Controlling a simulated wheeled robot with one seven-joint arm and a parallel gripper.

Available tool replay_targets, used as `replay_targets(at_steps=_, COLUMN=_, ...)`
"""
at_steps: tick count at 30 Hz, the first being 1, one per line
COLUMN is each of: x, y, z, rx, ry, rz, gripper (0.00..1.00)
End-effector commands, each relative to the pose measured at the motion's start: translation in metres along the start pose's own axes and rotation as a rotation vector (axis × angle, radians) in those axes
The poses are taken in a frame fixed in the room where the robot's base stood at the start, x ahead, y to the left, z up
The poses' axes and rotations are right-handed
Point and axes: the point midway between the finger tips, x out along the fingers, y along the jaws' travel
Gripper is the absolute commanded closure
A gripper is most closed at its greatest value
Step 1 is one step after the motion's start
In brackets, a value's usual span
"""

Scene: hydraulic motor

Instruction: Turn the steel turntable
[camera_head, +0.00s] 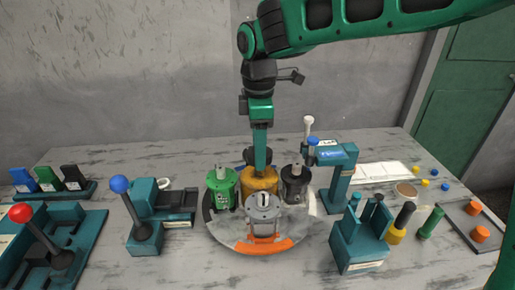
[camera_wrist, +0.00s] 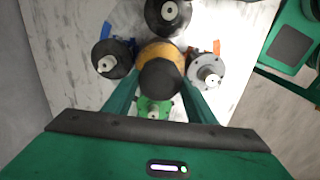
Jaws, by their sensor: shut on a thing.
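The steel turntable (camera_head: 222,228) is a round grey disc at the front middle of the table, with an orange arc (camera_head: 263,247) at its front edge. Motor-like parts stand on it: a green one (camera_head: 221,187) at left, a silver one (camera_head: 263,209) in front, a black one (camera_head: 295,183) at right and a dark one behind, partly hidden. A yellow hub (camera_head: 259,181) is in the middle. In the wrist view it shows as a yellow body (camera_wrist: 163,50) with a dark round top (camera_wrist: 160,79). My gripper (camera_head: 260,170) points down and is shut on this hub, one finger on each side.
A blue-ball lever (camera_head: 119,185) on a teal base stands left of the turntable, and a red-ball lever (camera_head: 21,213) farther left. A teal post (camera_head: 338,180) and a teal tool holder (camera_head: 358,240) stand close at right. A tray (camera_head: 470,222) with orange pieces lies far right.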

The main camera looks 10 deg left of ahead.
Motion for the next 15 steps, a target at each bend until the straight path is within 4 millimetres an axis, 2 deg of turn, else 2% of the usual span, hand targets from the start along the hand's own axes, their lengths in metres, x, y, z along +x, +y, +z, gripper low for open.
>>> replay_targets(at_steps=15, x=-0.0019, y=0.0028, z=0.0045, rx=-0.018, ry=-0.001, rz=0.003, gripper=0.90)
